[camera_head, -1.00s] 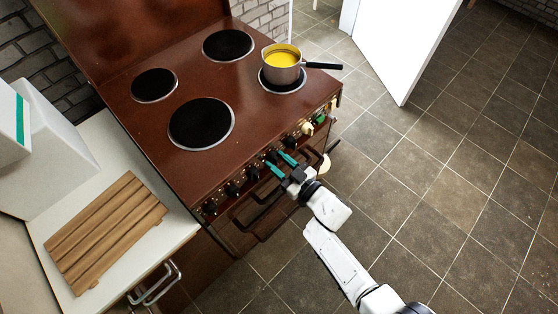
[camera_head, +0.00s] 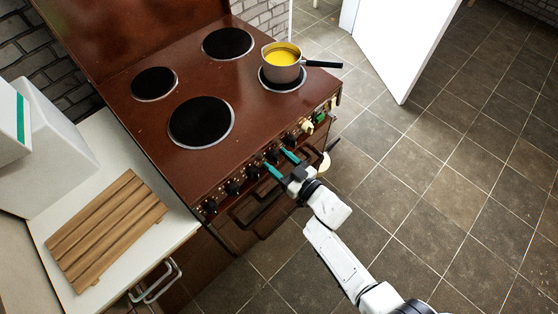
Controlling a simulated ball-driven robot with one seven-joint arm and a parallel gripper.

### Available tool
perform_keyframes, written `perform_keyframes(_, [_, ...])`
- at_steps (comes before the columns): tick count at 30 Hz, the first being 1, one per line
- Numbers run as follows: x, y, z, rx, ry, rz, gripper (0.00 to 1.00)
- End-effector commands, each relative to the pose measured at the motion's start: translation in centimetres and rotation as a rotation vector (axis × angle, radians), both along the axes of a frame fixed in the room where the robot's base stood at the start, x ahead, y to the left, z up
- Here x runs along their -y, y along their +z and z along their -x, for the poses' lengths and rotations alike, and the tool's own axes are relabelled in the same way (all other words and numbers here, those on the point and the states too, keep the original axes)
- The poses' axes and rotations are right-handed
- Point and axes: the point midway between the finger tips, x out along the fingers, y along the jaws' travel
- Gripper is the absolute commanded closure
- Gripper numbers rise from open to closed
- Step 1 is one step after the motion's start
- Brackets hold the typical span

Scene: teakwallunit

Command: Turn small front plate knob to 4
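The brown stove (camera_head: 175,130) has a row of knobs along its front panel. Several black knobs (camera_head: 233,187) sit at the left of the row, and a cream knob (camera_head: 306,125) sits further right. My gripper (camera_head: 279,162) is at the front panel, its two teal fingers apart and reaching toward a black knob (camera_head: 271,156) in the row. The knob lies near or between the fingertips; I cannot tell whether they touch it. The number markings are too small to read.
Oven handles (camera_head: 262,222) stick out below the panel. A wooden slatted board (camera_head: 105,230) lies on the left counter. The tiled floor (camera_head: 430,170) at right is clear.

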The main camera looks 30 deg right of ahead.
Motion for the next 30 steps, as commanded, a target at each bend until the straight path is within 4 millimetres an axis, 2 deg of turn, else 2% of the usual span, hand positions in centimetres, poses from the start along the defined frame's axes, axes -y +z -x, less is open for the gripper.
perform_keyframes(7, [-0.1,0.1,0.0,0.003,0.001,0.0,0.37])
perform_keyframes(11, [0.2,0.1,0.7,0.003,0.001,0.0,0.37])
perform_keyframes(24, [2.6,0.0,8.0,0.001,0.001,0.002,0.37])
perform_keyframes(30, [3.2,0.0,9.9,0.001,0.001,0.0,0.37])
